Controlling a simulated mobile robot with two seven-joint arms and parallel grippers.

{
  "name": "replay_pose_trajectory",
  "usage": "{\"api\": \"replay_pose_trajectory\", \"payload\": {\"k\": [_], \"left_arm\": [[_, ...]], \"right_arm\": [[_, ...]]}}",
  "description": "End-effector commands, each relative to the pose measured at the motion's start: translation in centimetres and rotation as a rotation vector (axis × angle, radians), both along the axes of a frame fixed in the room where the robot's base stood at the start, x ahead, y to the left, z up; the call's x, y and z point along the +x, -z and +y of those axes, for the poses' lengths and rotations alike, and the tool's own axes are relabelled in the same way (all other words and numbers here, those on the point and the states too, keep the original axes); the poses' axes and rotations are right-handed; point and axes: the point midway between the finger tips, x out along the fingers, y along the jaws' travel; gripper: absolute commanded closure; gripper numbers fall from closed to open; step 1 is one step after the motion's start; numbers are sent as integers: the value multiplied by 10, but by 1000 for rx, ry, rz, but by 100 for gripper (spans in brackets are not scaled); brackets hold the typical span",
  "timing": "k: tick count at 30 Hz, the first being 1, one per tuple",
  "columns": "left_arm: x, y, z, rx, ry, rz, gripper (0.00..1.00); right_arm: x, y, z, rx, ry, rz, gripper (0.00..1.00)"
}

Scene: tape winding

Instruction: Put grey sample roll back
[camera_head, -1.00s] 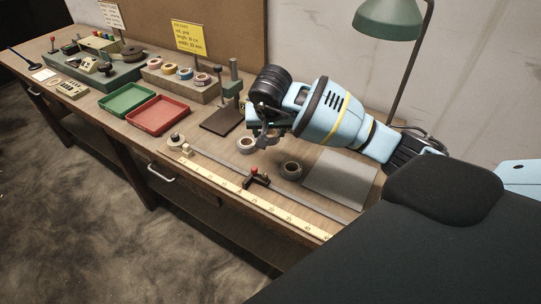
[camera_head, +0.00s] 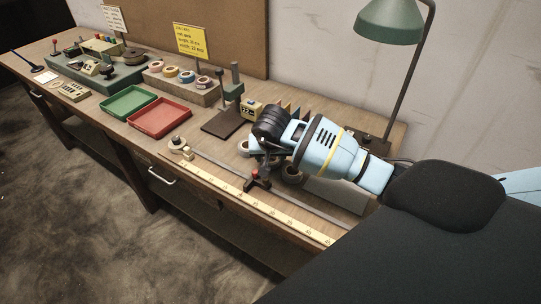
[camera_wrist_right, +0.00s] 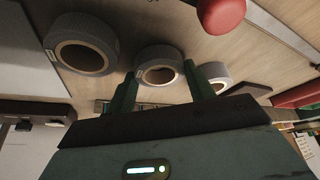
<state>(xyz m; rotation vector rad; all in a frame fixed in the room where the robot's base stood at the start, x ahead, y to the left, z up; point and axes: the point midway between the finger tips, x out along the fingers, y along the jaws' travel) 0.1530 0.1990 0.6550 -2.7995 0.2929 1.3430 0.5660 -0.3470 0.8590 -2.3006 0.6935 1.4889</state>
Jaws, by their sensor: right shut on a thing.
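My right gripper (camera_head: 268,163) is low over the bench, pointing down between two grey rolls. In the right wrist view its two green fingers (camera_wrist_right: 163,92) are on either side of a grey roll (camera_wrist_right: 152,56), and the gripper is shut on it. Whether this roll touches the bench I cannot tell. A larger-looking grey roll (camera_wrist_right: 108,38) lies beside it, and another grey roll (camera_wrist_right: 222,74) is partly hidden behind a finger. In the head view one roll (camera_head: 243,146) shows left of the gripper and one (camera_head: 292,174) right, partly covered. My left gripper is not in view.
A ruler strip (camera_head: 245,202) and a rail with a red-knobbed stop (camera_head: 253,174) run along the front edge. Red (camera_head: 160,117) and green (camera_head: 128,102) trays are left. A dark stand (camera_head: 222,124) and a green lamp (camera_head: 390,20) stand behind.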

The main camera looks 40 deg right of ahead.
Motion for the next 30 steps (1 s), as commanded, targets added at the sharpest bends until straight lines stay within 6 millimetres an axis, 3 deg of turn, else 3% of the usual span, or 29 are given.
{"api": "replay_pose_trajectory", "payload": {"k": [7, 8, 12, 23, 30], "left_arm": [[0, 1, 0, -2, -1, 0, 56], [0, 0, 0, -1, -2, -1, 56], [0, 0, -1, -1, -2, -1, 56], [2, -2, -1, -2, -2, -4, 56], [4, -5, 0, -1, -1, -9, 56]], "right_arm": [[0, 4, 0, -1, 0, 1, 72], [0, 4, 0, 0, 1, 0, 43], [0, 3, 0, 0, 1, 0, 25], [0, -2, 0, 2, -1, -1, 25], [-11, -36, 8, -1, -2, -6, 25]]}}
